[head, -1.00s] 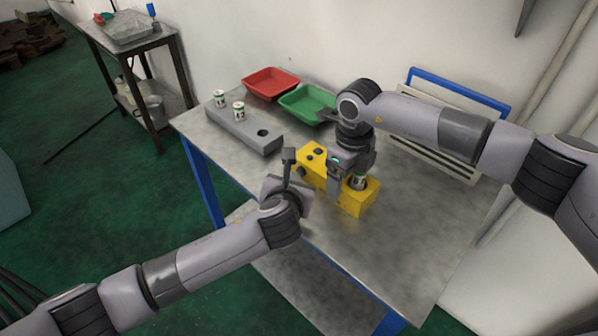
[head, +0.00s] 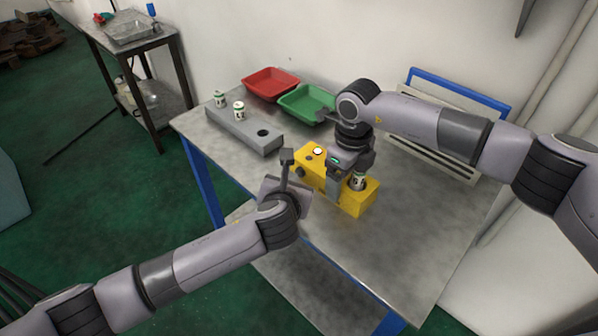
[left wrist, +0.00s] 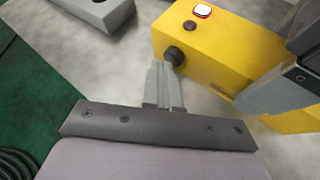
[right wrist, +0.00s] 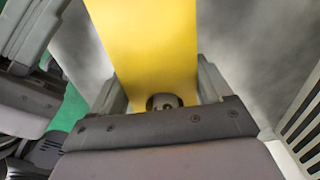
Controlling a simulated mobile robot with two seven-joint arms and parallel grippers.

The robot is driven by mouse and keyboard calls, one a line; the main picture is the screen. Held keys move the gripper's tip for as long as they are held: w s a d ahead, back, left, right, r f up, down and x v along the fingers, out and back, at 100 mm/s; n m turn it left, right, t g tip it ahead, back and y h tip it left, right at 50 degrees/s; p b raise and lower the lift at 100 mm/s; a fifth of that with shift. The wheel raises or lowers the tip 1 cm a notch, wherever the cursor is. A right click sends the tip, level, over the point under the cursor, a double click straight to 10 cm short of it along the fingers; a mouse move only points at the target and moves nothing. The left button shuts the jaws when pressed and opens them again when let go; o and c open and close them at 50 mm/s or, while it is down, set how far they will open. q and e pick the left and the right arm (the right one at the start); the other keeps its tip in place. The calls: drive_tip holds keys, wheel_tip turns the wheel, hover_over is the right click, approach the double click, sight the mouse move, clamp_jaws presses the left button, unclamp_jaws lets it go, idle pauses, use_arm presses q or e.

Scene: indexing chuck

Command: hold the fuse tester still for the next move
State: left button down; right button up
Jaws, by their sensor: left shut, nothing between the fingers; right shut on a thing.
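The fuse tester is a yellow block (head: 358,204) on the metal table, also seen in the left wrist view (left wrist: 225,45) and right wrist view (right wrist: 150,40). My right gripper (right wrist: 160,90) is shut across the tester's body, one finger on each side. My left gripper (left wrist: 160,72) is shut and empty, its tips close to the knob; I cannot tell whether they touch.
A grey block (head: 240,134) with an empty hole and two similar fuses (head: 239,111) stands at the back left. A red tray (head: 270,84) and a green tray (head: 303,103) lie behind. The table's front right is clear. A slatted panel (head: 425,150) leans at the wall.

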use_arm(q)
drive_tip(key=shift+s+a, duration=0.35)
drive_tip(key=shift+a, duration=0.1)
drive_tip(key=shift+s+a, duration=0.2)
drive_tip(key=shift+s, duration=0.05)
drive_tip(key=s+a, duration=0.2)
drive_tip(key=a, duration=0.1)
drive_tip(key=shift+s+a, duration=0.1)
drive_tip(key=shift+s, duration=0.3)
idle(1.5)
use_arm(e)
drive_tip(key=o, duration=1.1)
wheel_tip(320, 180, up, 12)
drive_tip(key=shift+r, duration=0.1)
